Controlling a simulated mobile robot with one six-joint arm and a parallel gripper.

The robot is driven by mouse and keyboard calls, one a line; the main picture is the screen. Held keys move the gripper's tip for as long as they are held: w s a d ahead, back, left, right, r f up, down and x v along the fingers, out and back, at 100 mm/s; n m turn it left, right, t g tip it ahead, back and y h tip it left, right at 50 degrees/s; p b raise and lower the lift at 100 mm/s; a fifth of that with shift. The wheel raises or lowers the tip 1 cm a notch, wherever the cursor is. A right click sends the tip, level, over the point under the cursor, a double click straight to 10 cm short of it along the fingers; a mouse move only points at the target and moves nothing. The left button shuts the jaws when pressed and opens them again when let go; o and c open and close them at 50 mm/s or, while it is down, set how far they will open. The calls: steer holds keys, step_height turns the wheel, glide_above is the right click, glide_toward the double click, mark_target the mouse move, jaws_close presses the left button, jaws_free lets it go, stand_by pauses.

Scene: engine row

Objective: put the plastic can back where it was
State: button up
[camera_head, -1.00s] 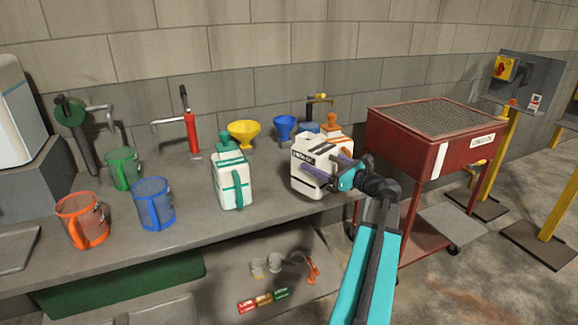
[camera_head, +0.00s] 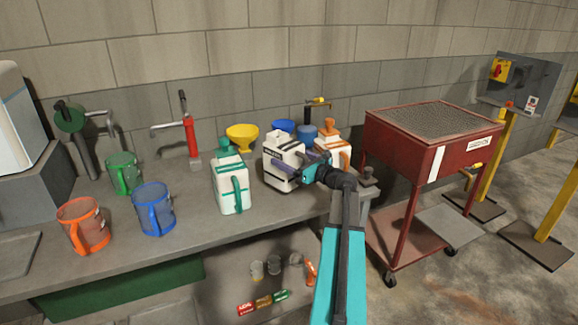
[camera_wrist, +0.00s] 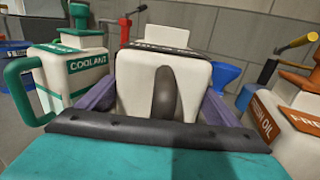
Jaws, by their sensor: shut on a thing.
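A yellow funnel (camera_head: 242,137) and a blue funnel (camera_head: 283,127) are behind. A red pump (camera_head: 191,137) stands by the wall. Green, blue (camera_head: 154,209) and orange jugs stand at the left. A red cart (camera_head: 405,150) stands right of the bench.

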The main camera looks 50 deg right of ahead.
stand_by(0.4)
steer(key=shift+f+p, duration=0.4)
steer(key=shift+f, duration=1.35)
steer(key=o, duration=1.9)
steer(key=shift+c, duration=0.2)
steer(key=s+b, duration=0.2)
steer(key=s, duration=1)
steer(key=shift+s, duration=0.1)
